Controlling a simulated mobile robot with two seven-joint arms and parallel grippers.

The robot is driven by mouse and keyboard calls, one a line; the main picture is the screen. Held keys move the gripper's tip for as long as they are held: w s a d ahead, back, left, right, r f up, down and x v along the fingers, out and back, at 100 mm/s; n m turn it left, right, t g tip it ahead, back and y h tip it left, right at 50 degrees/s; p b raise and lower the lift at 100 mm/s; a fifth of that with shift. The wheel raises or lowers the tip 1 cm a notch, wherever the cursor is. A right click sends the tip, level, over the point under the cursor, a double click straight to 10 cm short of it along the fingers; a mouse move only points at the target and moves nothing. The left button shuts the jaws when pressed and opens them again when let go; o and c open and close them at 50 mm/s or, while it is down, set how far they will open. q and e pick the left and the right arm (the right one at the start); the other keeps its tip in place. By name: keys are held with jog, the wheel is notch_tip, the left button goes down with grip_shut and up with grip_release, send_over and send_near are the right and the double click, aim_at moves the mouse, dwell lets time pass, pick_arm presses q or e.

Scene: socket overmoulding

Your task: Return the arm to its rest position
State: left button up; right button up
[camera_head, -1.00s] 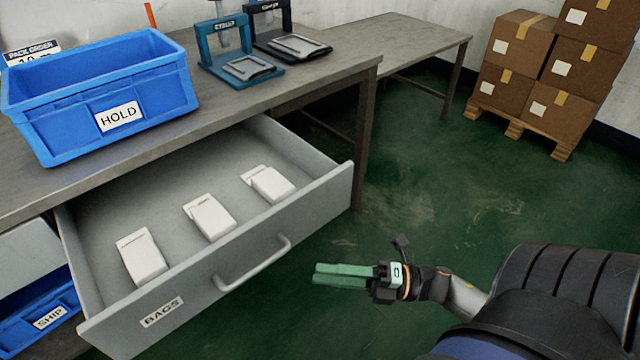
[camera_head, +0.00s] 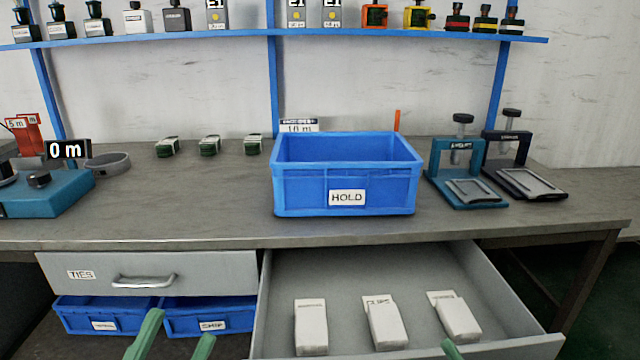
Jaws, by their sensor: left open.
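My left gripper (camera_head: 178,335) shows at the bottom edge, left of centre, as two green fingers spread apart with nothing between them. It appears in front of the blue bins under the bench.
An open grey drawer (camera_head: 310,265) juts out below the bench (camera_head: 215,215), holding three white packs (camera_head: 384,320). The TIES drawer (camera_head: 210,272) is shut above blue bins (camera_head: 210,317). A blue HOLD crate (camera_head: 300,195) and two presses (camera_head: 462,165) stand on the bench.

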notch_tip(320, 180, up, 9)
jog(key=s+a+m+t+h, duration=0.1)
jog(key=s+m+t, duration=0.15)
jog(key=m, duration=0.35)
pick_arm(q)
jog(key=w+a+f+n+g+y+p, duration=0.2)
jog(key=w+f+n+g+y+p, duration=0.35)
jog(key=y+p, duration=0.65)
pick_arm(e)
jog(key=w+d+f+m+g+h+p, duration=0.2)
jog(key=w+f+m+g+h, duration=0.1)
jog(key=w+f+m+h, duration=0.6)
pick_arm(q)
jog(key=s+a+f+n+g+y+p, duration=0.1)
jog(key=s+f+n+g+p, duration=0.4)
jog(key=f+p, duration=0.8)
jog(key=s+a+f+g, duration=0.1)
jog(key=s+g, duration=0.1)
jog(key=shift+s+p, duration=0.3)
jog(key=shift+s, duration=0.05)
pick_arm(e)
jog(key=s+d+f+m+g+h, duration=0.1)
jog(key=s+f+g+h, duration=0.3)
jog(key=s+f+g, duration=0.5)
notch_tip(320, 180, down, 3)
jog(key=shift+s+d+r+g, duration=0.1)
jog(key=shift+s+d+g, duration=0.3)
jog(key=shift+s, duration=0.55)
